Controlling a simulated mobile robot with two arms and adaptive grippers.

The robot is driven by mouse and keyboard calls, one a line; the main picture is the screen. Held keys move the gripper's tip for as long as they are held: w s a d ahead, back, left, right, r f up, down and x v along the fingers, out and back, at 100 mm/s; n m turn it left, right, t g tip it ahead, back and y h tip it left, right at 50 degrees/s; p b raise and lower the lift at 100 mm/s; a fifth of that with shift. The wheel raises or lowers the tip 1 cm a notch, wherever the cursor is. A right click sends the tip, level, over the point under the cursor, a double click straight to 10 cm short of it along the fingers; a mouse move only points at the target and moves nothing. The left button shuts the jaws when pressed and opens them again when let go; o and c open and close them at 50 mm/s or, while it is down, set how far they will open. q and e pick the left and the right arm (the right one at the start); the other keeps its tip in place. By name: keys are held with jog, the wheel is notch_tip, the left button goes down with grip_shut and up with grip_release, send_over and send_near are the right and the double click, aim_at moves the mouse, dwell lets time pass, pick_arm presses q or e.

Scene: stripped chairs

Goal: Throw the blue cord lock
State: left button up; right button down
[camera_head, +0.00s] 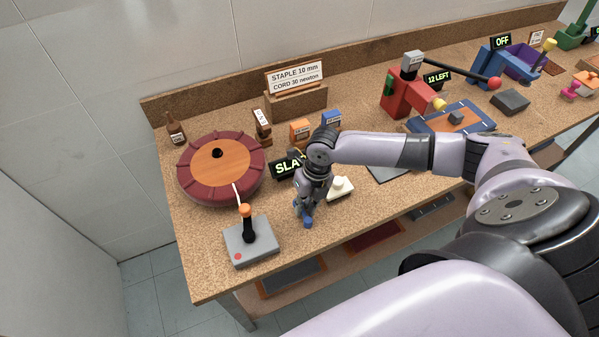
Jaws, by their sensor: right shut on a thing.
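My right gripper (303,208) points down over the front left part of the workbench. It is shut on a small blue part (308,223), which I take to be the blue cord lock. Only its rounded blue end shows below the fingers, and the rest is hidden by the gripper. I cannot tell which way its lever is turned. A round dark red seat cushion (193,187) with a wooden disc on top lies to the left. A pale cord (237,193) runs from it toward an orange-topped black post on a grey base (252,252). My left gripper is not in view.
Orange (300,131) and blue (332,119) boxes, a staple/cord sign (294,78) and a red machine (397,98) stand farther back. The bench's front edge (290,246) is close.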

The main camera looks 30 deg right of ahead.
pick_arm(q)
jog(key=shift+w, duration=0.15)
pick_arm(e)
jog(key=shift+w+a+r, duration=0.15)
jog(key=shift+w, duration=0.1)
jog(key=c, duration=1.3)
grip_release()
jog(key=shift+a, duration=0.15)
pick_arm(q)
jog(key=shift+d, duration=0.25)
pick_arm(e)
jog(key=shift+s, duration=0.1)
jog(key=r, duration=0.3)
jog(key=d+r, duration=0.1)
jog(key=r, duration=0.3)
jog(key=d+r, duration=0.1)
jog(key=r, duration=0.3)
jog(key=shift+s+d+r, duration=0.15)
jog(key=shift+d+r, duration=0.1)
jog(key=shift+a, duration=0.1)
